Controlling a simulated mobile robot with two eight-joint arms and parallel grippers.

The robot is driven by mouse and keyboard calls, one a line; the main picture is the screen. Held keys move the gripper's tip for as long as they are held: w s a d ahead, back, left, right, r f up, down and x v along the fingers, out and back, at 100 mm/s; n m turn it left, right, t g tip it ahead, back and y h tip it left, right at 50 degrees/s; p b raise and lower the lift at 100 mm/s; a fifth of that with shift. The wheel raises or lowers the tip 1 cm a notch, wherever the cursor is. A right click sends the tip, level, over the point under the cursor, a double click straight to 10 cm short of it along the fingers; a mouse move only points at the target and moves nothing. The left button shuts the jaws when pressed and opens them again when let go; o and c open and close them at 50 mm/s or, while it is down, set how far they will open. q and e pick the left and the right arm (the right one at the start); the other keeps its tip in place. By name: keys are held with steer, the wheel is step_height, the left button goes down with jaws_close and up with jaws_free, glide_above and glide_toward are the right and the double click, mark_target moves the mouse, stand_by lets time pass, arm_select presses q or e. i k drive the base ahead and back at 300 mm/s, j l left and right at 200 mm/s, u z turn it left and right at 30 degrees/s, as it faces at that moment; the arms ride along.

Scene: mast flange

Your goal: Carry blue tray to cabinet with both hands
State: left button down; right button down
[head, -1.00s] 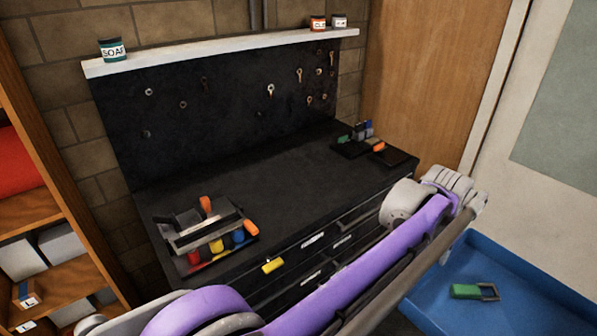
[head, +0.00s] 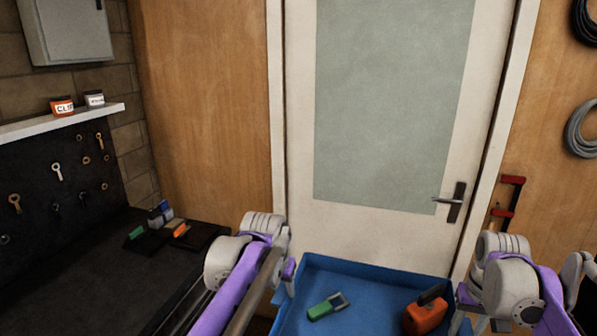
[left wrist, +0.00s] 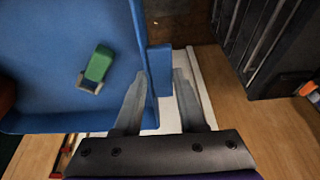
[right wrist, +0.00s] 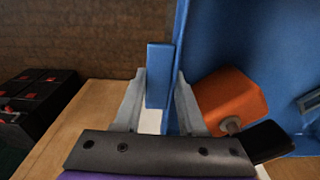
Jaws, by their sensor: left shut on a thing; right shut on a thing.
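The blue tray (head: 378,285) is in front of me, low in the head view, between my two arms. A green padlock-like item (head: 327,307) and an orange item with a black top (head: 424,312) lie in it. My left gripper (head: 286,283) is shut on the tray's left side; the left wrist view shows its fingers (left wrist: 160,78) around a blue tab on the rim. My right gripper (head: 463,300) is shut on the right side, its fingers (right wrist: 161,78) around a similar tab. I cannot tell which furniture is the cabinet: a grey wall cabinet (head: 68,30) hangs upper left.
A black workbench (head: 70,285) stands at the left, with a small dark organiser (head: 150,243) and a dark tray at its far end. A closed door (head: 300,150) with a grey-green panel stands ahead. Cables (head: 582,128) hang on the right wall.

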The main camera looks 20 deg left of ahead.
mark_target(81, 316)
steer(key=i+u, duration=0.1)
steer(key=i, duration=0.6)
steer(key=i+l, duration=0.15)
steer(key=i, duration=0.5)
steer(key=u, duration=2.95)
